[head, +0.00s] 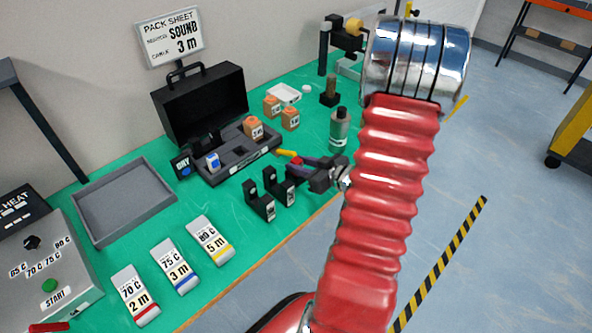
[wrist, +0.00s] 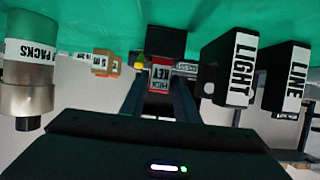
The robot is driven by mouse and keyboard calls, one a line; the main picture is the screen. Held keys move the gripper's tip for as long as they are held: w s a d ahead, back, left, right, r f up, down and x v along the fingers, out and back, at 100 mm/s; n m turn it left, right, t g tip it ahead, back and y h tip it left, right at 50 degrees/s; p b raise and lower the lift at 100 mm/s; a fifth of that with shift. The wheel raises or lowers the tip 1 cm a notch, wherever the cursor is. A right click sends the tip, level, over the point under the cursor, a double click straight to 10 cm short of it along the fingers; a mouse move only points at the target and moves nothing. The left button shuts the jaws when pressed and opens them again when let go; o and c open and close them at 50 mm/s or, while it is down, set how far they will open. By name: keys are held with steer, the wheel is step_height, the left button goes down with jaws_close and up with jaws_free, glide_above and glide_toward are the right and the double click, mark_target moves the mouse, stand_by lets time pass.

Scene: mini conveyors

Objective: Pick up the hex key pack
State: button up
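The hex key pack (wrist: 160,75) shows in the wrist view as a small block with a red and white label and a black part above it. In the head view a small red patch (head: 297,160) at my fingertips appears to be the same pack, mostly hidden. My gripper (wrist: 160,98) reaches toward it, with two dark fingers standing apart and the pack in line with the gap between them. The right finger overlaps the label's edge. I cannot tell whether the fingers touch the pack. In the head view my gripper (head: 306,164) is low over the green mat.
A yellow piece (head: 288,153) is beside my fingertips. The open black case (head: 205,100), orange blocks (head: 290,117) and a grey-green bottle (head: 339,130) are near. A grey tray (head: 125,200) is empty.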

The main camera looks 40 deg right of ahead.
steer(key=shift+x, duration=2.6)
steer(key=shift+c, duration=0.5)
jaws_close()
